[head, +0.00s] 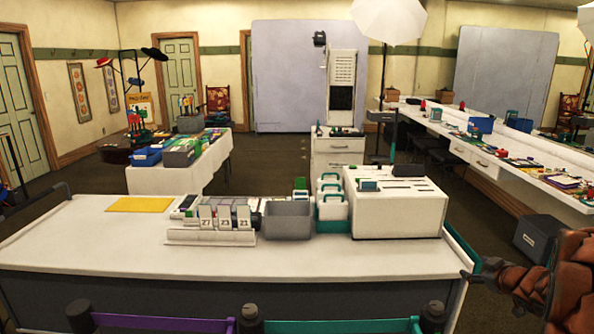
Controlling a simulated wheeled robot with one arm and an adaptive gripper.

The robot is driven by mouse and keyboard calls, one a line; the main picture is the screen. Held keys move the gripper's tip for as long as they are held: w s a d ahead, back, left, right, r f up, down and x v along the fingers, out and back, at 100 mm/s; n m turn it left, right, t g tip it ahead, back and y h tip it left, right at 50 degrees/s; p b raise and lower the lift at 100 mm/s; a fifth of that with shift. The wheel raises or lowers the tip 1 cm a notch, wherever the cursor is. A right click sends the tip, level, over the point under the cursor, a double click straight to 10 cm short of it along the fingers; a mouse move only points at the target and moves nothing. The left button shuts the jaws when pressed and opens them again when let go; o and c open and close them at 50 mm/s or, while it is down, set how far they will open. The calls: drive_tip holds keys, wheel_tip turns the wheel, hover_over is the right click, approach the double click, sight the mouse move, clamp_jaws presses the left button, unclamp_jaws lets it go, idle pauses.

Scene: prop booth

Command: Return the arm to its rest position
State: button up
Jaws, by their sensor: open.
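My gripper (490,286) is at the lower right of the head view, at the end of my brown, armoured-looking arm, which enters from the right edge. Its dark fingers point left, toward the right end of the white counter (90,240). The jaws are open and I see nothing between them. The rest of the arm is cut off by the picture edge.
On the counter are a yellow sheet (140,205), number cards (225,224), a grey bin (287,221) and a white box (398,213). A long side table (545,185) runs along the right. Purple (165,322) and teal barrier bands cross the front.

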drive_tip(key=s+a+r+m+g+h, duration=0.5)
drive_tip(key=s+a+r, duration=0.1)
drive_tip(key=s+a, duration=0.25)
drive_tip(key=s+a+f+g+y, duration=0.2)
drive_tip(key=s+a+g+y, duration=0.1)
drive_tip(key=s+a, duration=1.1)
drive_tip(key=s+a+f+g+y, duration=0.1)
drive_tip(key=s+a+g, duration=0.5)
drive_tip(key=s+a, duration=0.8)
drive_tip(key=s+y, duration=0.1)
drive_tip(key=s, duration=0.4)
drive_tip(key=shift+s+a+f+g+y, duration=0.25)
drive_tip(key=shift+a+f+g+y, duration=0.05)
drive_tip(key=shift+f+y, duration=0.1)
